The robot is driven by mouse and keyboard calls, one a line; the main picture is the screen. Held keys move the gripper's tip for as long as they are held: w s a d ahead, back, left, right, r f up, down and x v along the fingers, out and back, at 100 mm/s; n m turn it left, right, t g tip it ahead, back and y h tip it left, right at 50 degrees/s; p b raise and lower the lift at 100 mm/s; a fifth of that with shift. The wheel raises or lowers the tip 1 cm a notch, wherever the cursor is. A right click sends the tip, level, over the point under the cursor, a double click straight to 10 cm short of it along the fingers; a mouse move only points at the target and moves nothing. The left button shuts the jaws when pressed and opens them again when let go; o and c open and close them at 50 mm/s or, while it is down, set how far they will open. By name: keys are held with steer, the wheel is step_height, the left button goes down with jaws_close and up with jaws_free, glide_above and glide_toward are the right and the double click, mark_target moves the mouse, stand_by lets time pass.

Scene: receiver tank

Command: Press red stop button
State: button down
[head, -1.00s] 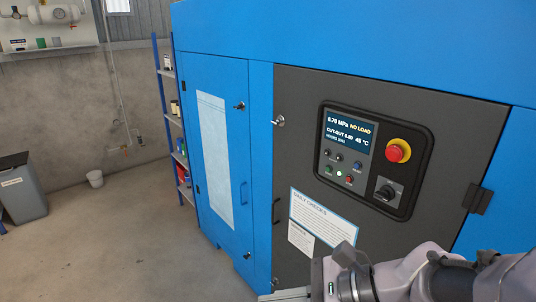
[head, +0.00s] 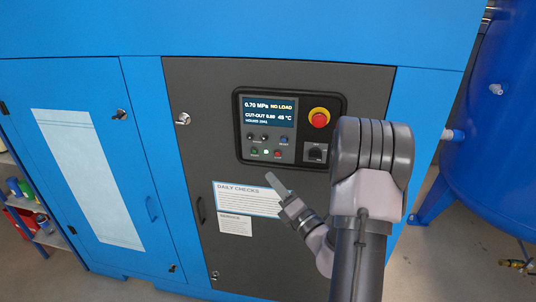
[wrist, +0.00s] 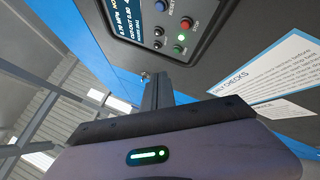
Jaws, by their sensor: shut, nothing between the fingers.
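A large red mushroom button (head: 319,117) on a yellow collar is higher and to the right. My gripper (head: 271,178) is shut and empty, its tip below the small buttons and over the top of the "Daily checks" notice. In the wrist view my fingers (wrist: 151,77) point up toward the panel's lower edge, apart from the buttons.
A dark rotary switch (head: 315,153) is under the mushroom button, partly behind my arm. A green button (head: 254,154) and blue button (head: 284,140) are close to the red one. A door latch (head: 183,119) sticks out left. A blue tank (head: 500,130) stands at right.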

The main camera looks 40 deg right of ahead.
mark_target(279, 163)
steer(key=shift+d, duration=0.1)
steer(key=shift+w+d+p, duration=0.9)
steer(key=shift+w+d, duration=0.55)
steer(key=shift+d, duration=0.2)
steer(key=shift+w+d+p, duration=0.9)
steer(key=shift+w+d, duration=0.55)
steer(key=shift+d, duration=0.15)
steer(key=shift+w+d, duration=0.25)
steer(key=shift+d, duration=0.05)
steer(key=shift+w+d+p, duration=0.25)
steer(key=shift+d+p, duration=0.05)
steer(key=shift+p, duration=0.15)
steer(key=shift+a, duration=0.1)
stand_by(0.4)
steer(key=shift+s+a, duration=0.5)
steer(key=shift+a, duration=0.05)
